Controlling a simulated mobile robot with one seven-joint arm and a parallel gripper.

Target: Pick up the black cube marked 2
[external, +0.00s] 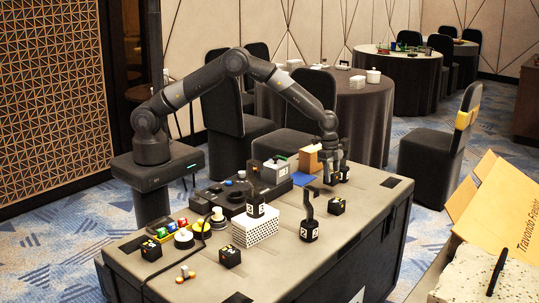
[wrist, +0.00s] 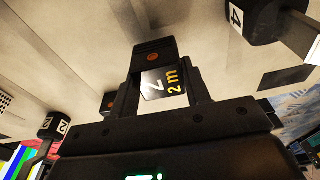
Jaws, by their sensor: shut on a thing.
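In the external view my gripper (external: 333,178) points down at the table's far right part. The fingers largely hide the cube there, and I cannot tell whether it touches the tabletop.
Another black cube (external: 337,205) lies nearby on the grey table (external: 283,262). A black weight with an upright handle (external: 309,229) stands in front. A tan box (external: 309,158) is just left of my gripper. The table's front right is clear.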

